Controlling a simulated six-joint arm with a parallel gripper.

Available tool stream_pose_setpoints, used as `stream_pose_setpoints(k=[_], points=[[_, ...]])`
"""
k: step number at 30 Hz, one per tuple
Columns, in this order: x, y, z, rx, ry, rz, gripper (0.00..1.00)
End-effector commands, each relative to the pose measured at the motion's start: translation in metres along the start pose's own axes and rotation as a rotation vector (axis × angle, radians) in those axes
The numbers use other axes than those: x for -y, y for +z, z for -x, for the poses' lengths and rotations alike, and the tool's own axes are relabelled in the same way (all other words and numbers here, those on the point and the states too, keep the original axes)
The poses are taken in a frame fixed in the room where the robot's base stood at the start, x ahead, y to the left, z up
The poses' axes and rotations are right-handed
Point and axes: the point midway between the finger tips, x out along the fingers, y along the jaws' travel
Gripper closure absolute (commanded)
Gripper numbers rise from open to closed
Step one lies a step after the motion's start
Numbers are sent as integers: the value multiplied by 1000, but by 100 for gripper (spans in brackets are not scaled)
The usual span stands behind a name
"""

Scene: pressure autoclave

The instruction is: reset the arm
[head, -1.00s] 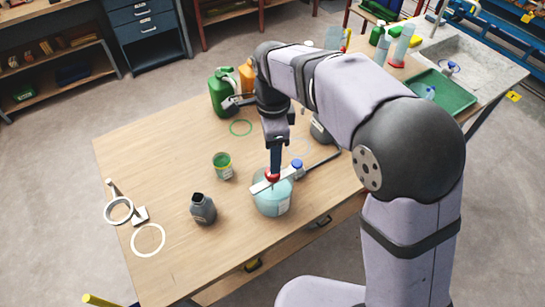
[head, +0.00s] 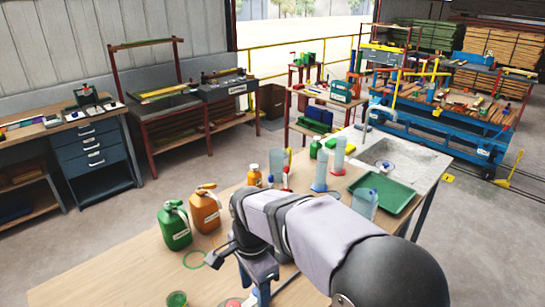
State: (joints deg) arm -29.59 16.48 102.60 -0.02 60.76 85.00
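My arm enters the head view at the lower right, and its wrist bends down near the bottom centre. My gripper (head: 262,290) points down over the wooden table (head: 125,272), close to the lower picture edge. Its fingertips are cut off or too small to judge, so I cannot tell whether it is open or shut. A small red part (head: 233,302) shows at the bottom edge, just left of the gripper. What lies under it is out of view.
A green jug (head: 174,226) and an orange jug (head: 205,211) stand left of my wrist. A small amber bottle (head: 254,176) stands behind. A green tray (head: 383,194) lies beside the sink (head: 403,158). A green-topped pot (head: 176,299) is at the bottom edge.

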Motion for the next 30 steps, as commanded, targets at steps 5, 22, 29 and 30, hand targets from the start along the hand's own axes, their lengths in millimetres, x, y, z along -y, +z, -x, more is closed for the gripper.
stream_pose_setpoints(k=[5,22,29,30], points=[[-55,-47,-14,0,3,240,50],[-209,-91,-60,0,3,920,50],[-219,-90,-64,0,3,971,50],[-219,-90,-64,0,3,972,50]])
